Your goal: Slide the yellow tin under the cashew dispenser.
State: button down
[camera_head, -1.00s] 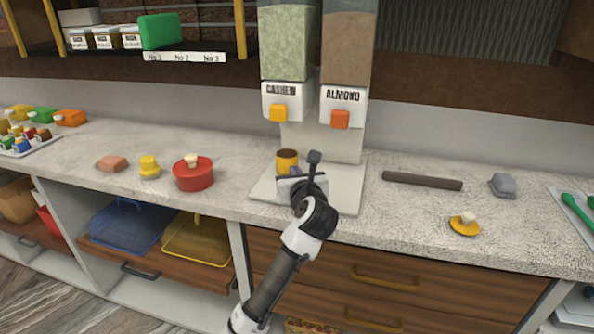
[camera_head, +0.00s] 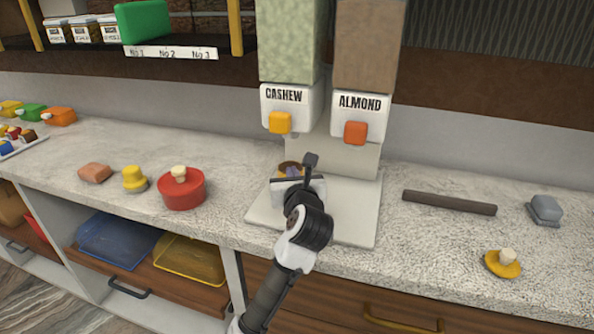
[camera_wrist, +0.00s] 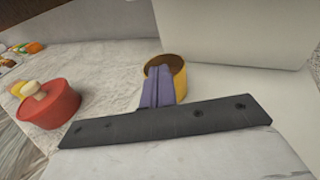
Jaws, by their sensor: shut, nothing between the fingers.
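The yellow tin (camera_wrist: 179,72) stands upright and open-topped on the dispenser base, close in front of my gripper in the wrist view. In the head view the tin (camera_head: 284,168) is mostly hidden behind my gripper (camera_head: 293,172). It is below the cashew dispenser (camera_head: 286,108), which has a yellow button. My gripper's purple fingers (camera_wrist: 158,88) are shut and empty, at the near side of the tin. They overlap its rim in the view; I cannot tell whether they touch it.
The almond dispenser (camera_head: 359,117) stands to the right, over the same white base (camera_head: 355,215). A red pot (camera_head: 182,190) and a small yellow-topped item (camera_head: 134,178) sit to the left. A dark bar (camera_head: 449,203), yellow lid (camera_head: 503,263) and grey block (camera_head: 546,209) lie to the right.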

jog(key=shift+d+f, duration=0.1)
jog(key=shift+f, duration=0.3)
jog(key=shift+s+b, duration=0.2)
jog(key=shift+b, duration=0.2)
jog(key=shift+f, duration=0.1)
jog(key=shift+s+f, duration=0.1)
jog(key=shift+s, duration=0.05)
jog(key=shift+s+b, duration=0.35)
jog(key=shift+s, duration=0.2)
jog(key=shift+w, duration=0.1)
